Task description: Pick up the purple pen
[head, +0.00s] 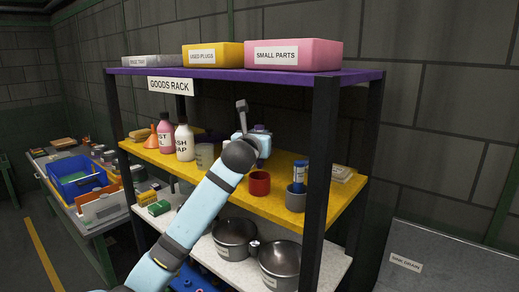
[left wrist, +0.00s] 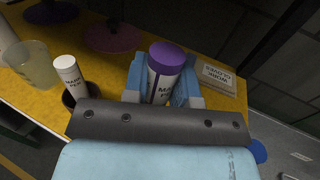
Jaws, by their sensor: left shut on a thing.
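The purple pen (left wrist: 163,75) is a white, labelled marker with a purple cap. In the left wrist view it stands between the two light-blue fingers of my left gripper (left wrist: 162,88), which is shut on it. Its lower end is hidden behind the gripper body, so I cannot tell what is under it. In the head view my left gripper (head: 262,144) is over the middle of the yellow shelf (head: 225,178), with a small purple patch at its fingers. My right gripper is not in view.
A red cup (head: 260,183) and a grey cup (head: 295,200) holding a blue marker (head: 298,176) stand nearby. Bottles (head: 184,140) stand left. The rack's dark front post (head: 321,160) and purple top shelf (head: 225,74) bound the space. Steel pots (head: 236,236) sit below.

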